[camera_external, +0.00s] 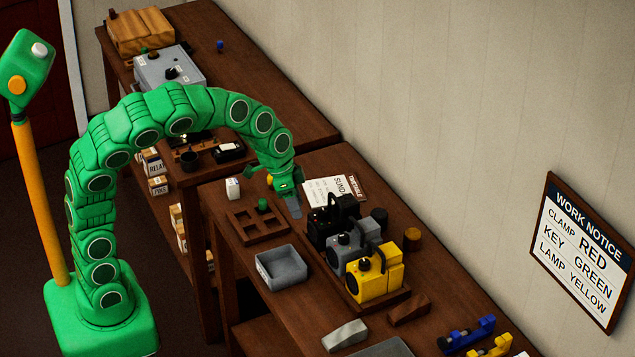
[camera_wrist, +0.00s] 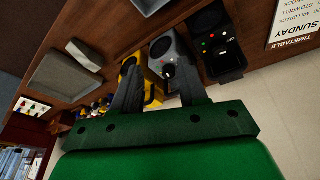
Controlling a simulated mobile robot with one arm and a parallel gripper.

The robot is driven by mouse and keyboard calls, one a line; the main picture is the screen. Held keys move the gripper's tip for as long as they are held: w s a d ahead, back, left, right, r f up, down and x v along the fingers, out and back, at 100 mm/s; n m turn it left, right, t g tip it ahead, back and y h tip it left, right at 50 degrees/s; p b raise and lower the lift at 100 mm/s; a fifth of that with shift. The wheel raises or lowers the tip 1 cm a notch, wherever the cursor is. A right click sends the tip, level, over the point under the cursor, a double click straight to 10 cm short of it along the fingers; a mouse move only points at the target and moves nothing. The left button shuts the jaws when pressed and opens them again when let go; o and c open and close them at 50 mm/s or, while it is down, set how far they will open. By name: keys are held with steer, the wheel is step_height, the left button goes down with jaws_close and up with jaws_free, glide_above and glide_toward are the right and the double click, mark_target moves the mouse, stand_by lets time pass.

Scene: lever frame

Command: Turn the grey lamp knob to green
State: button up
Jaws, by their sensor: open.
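The grey lamp (camera_external: 342,252) stands on the bench between a black lamp (camera_external: 321,232) and a yellow lamp (camera_external: 367,284). In the wrist view the grey lamp (camera_wrist: 181,47) shows its face with a dark round part and a knob (camera_wrist: 169,70) between my fingers. Its knob setting is too small to tell. My gripper (camera_external: 295,212) is open and empty, pointing down beside the black lamp in the external view. In the wrist view my gripper (camera_wrist: 160,68) has its fingers apart across the grey and yellow lamps; contact cannot be told.
A grey tray (camera_external: 281,268) and a brown divided tray (camera_external: 257,225) lie left of the lamps. A timetable (camera_external: 335,190) lies behind. A grey wedge (camera_external: 345,335) is in front. The wall notice (camera_external: 582,250) reads clamp red, key green, lamp yellow.

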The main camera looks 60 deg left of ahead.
steer(key=s+a+r+n+g, duration=0.1)
steer(key=s+a, duration=0.1)
steer(key=s, duration=0.6)
steer(key=s+a+n+g, duration=0.1)
steer(key=s+a+n, duration=0.1)
steer(key=s, duration=0.7)
steer(key=shift+s+r+y, duration=0.3)
steer(key=shift+r, duration=0.1)
steer(key=shift+a, duration=0.1)
steer(key=shift+o, duration=1.2)
steer(key=shift+w, duration=0.1)
steer(key=shift+o, duration=0.3)
steer(key=shift+w, duration=0.35)
steer(key=n+t+y, duration=0.1)
steer(key=n+t, duration=0.1)
steer(key=t, duration=0.2)
glide_toward(344, 235)
steer(key=shift+x, duration=4.4)
steer(key=shift+c, duration=0.5)
